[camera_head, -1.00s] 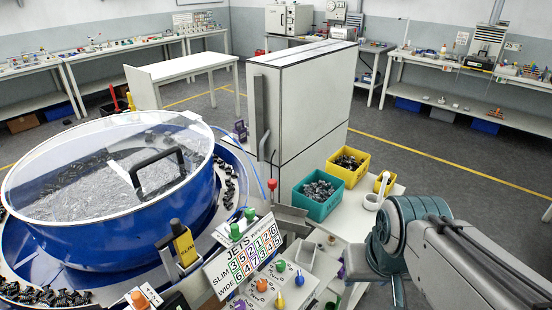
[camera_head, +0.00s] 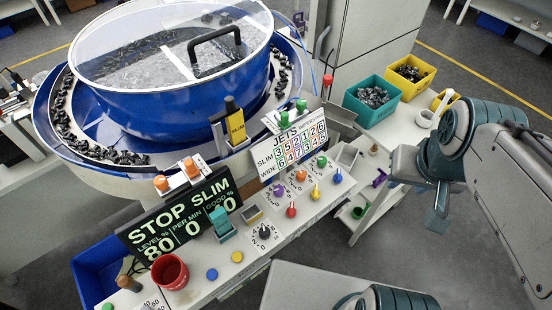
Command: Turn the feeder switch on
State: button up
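The feeder is a blue bowl (camera_head: 175,100) with a clear lid and black handle, at upper left. Its control panel (camera_head: 235,262) slopes along the front, with several coloured knobs. A display (camera_head: 180,215) reads STOP SLIM, with 80 and zeros. A teal block-like control (camera_head: 222,226) stands below the display's right end, and a black pointer knob (camera_head: 264,231) sits to its right. I cannot tell which control is the feeder switch. My gripper (camera_head: 437,218) hangs at the right, below my teal wrist, apart from the panel; its fingers are not clear.
A red cup (camera_head: 170,272) stands at the panel's lower left, beside a blue bin (camera_head: 98,268). Teal (camera_head: 372,97) and yellow (camera_head: 409,75) bins of parts stand behind my arm. A jets chart (camera_head: 290,146) stands above the knobs. Floor is open between panel and arm.

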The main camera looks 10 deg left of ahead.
aim_at(291, 212)
jog(key=u, duration=1.1)
jog(key=k, duration=0.25)
jog(key=u, duration=0.55)
